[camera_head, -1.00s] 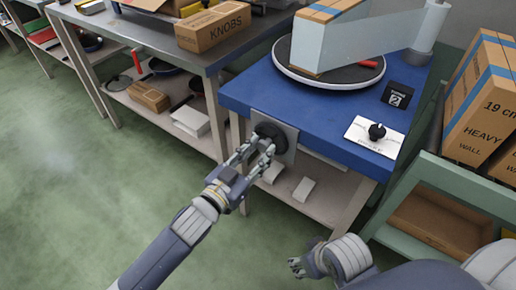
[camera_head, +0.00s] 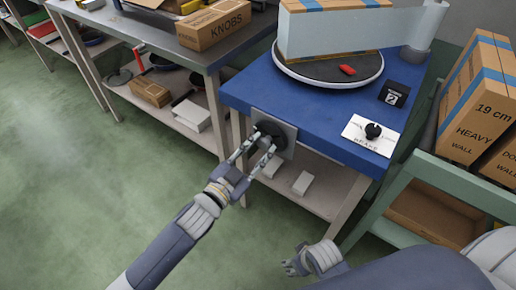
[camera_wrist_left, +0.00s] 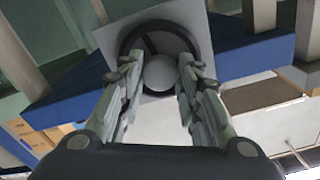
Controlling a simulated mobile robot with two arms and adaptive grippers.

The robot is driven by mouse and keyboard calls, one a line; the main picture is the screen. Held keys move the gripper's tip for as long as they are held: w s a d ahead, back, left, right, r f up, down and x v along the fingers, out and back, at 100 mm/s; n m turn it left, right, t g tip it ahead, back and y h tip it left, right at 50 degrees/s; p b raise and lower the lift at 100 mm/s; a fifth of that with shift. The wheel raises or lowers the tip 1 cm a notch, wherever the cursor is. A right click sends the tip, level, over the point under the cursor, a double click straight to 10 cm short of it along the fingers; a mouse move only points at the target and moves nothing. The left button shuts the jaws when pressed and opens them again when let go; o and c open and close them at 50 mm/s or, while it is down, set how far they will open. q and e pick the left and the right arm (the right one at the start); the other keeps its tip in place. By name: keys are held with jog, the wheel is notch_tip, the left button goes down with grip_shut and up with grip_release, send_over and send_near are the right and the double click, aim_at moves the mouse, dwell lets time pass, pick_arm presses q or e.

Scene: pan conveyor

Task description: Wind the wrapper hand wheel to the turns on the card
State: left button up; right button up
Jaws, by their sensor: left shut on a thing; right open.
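The dark hand wheel (camera_head: 270,133) sits on a grey plate on the front of the blue wrapper table (camera_head: 315,130). It also shows in the left wrist view (camera_wrist_left: 187,38), with a round grey hub. My left gripper (camera_head: 258,148) is shut on the hand wheel, one finger on each side of the hub. The black card (camera_head: 394,94) reads 2, with smaller print too small to read. A box (camera_head: 335,35) in clear film stands on the round turntable (camera_head: 315,74). A red piece (camera_head: 348,70) lies near the turntable's front rim. My right gripper (camera_head: 291,267) is open and empty, low in the picture.
A white plate with a black knob (camera_head: 373,130) is on the table's right corner. A film roll post (camera_head: 428,25) stands behind. Left is a grey bench with a KNOBS box (camera_head: 213,26). Right, a green shelf (camera_head: 460,185) holds large cartons. The floor at left is clear.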

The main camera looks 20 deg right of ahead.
pick_arm(q)
jog(key=o, duration=1.1)
jog(key=shift+a, duration=0.1)
jog(key=v, duration=1.1)
jog(key=shift+s+a, duration=0.3)
